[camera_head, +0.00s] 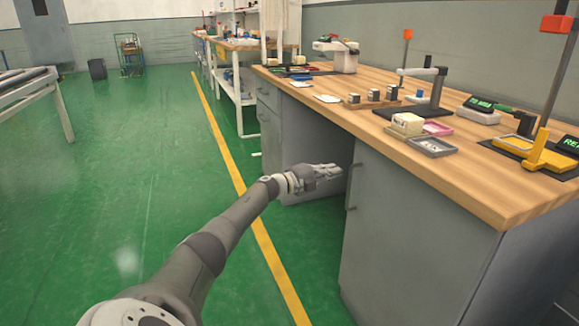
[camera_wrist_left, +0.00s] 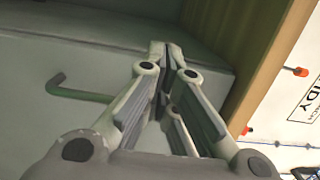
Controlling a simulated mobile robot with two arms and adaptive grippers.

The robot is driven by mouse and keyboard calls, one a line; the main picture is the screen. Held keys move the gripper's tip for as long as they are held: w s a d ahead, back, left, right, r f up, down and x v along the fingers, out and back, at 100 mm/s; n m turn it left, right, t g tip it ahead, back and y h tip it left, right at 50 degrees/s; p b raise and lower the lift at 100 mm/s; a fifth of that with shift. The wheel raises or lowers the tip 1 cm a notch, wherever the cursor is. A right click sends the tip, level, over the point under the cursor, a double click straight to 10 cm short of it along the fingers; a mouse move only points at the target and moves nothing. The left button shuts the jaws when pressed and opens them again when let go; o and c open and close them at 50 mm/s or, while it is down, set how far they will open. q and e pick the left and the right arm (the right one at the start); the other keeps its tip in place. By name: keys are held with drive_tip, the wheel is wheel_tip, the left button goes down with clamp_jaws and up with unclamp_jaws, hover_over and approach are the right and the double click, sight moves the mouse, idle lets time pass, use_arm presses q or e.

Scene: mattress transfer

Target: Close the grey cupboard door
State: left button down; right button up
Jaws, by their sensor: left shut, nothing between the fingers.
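The grey cupboard door (camera_head: 405,235) is on the near end of the workbench, with a bar handle (camera_head: 350,187) near its left edge. In the left wrist view the grey panel (camera_wrist_left: 45,130) fills the left, and its handle (camera_wrist_left: 80,93) stands out beside my fingers. My left gripper (camera_head: 338,170) is shut and empty, at the door's left edge, just left of and above the handle. In the left wrist view its fingertips (camera_wrist_left: 165,50) lie across the panel's edge. I cannot tell whether they touch it, or how far the door stands open. My right gripper is not in view.
The wooden worktop (camera_head: 470,185) overhangs the door and carries trays, small blocks and stands. A shadowed recess lies between the door and the far cabinet (camera_head: 268,135). The green floor (camera_head: 140,190) left of the bench is clear, with a yellow line (camera_head: 235,180).

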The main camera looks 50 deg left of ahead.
use_arm(q)
drive_tip(key=s+a+b, duration=0.3)
drive_tip(key=s+a, duration=0.1)
drive_tip(key=a, duration=0.4)
drive_tip(key=shift+a, duration=0.35)
drive_tip(key=shift+f, duration=0.1)
